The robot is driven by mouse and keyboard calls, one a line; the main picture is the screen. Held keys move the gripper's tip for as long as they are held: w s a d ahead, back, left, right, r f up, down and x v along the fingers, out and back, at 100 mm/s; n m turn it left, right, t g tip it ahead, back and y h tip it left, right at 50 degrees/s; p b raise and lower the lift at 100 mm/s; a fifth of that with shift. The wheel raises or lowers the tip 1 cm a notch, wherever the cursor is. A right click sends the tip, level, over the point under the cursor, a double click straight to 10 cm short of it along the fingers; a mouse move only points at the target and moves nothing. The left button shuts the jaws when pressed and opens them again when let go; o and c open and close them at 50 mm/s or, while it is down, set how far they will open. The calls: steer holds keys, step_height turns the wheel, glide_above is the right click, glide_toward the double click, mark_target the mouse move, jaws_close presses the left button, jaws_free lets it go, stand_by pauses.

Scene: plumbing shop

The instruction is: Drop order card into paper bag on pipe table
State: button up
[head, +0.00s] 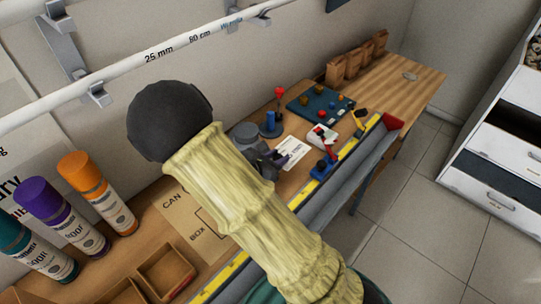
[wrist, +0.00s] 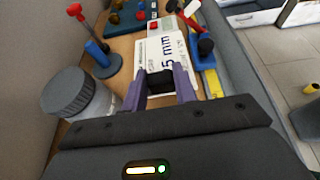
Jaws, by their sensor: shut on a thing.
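My gripper (head: 274,162) is over the middle of the wooden bench, partly hidden behind my sleeved arm. In the wrist view, its purple fingers (wrist: 161,86) are shut on a small black block at the near edge of the white order card (wrist: 165,50). The card has large "5 mm" print showing; it also appears just beyond the fingertips in the head view (head: 293,151). I cannot tell whether the card is clear of the bench.
A grey-lidded jar (wrist: 75,95) stands left of the fingers. A blue-based stand with a red knob (head: 270,125), a dark tray (head: 318,104) and small tools lie beyond. A yellow rail (head: 340,163) runs along the front edge. The far wooden top (head: 405,80) is mostly clear.

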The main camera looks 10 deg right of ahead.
steer(key=s+d+r+m+g+h+p, duration=0.1)
steer(key=s+d+r+m+g+p, duration=0.1)
steer(key=r+p, duration=0.7)
steer(key=s+d+r+m+g+p, duration=0.2)
steer(key=s+d+r+g+p, duration=0.1)
steer(key=r+p, duration=0.6)
steer(key=s+d+r+m+g+h+p, duration=0.1)
steer(key=s+d+r+p, duration=0.3)
steer(key=r+p, duration=0.5)
step_height(320, 180, up, 3)
steer(key=shift+r+m+g+h, duration=0.1)
steer(key=shift+m+g+h, duration=0.2)
steer(key=shift+m+g, duration=0.5)
